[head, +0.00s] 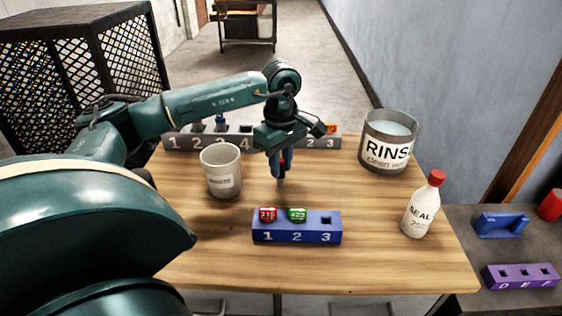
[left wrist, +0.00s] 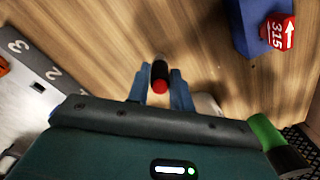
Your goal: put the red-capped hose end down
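The red-capped hose end shows in the left wrist view as a short black piece with a red cap (left wrist: 160,85). It sits between the two fingers of my left gripper (left wrist: 160,90), which look closed on it from both sides. In the head view my left gripper (head: 281,165) points down above the middle of the table, and a bit of red shows between its fingers. The hose end's lower tip seems to be near the wood, but I cannot tell whether it touches. My right gripper is not in view.
A blue numbered rack (head: 285,234) holds a red and a green piece; its slot 3 looks empty. A grey numbered rack (head: 190,142) stands behind. A white cup (head: 222,181), a rinse pail (head: 379,158) and a seal bottle (head: 418,216) stand around. Bare wood (head: 345,195) lies right of the gripper.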

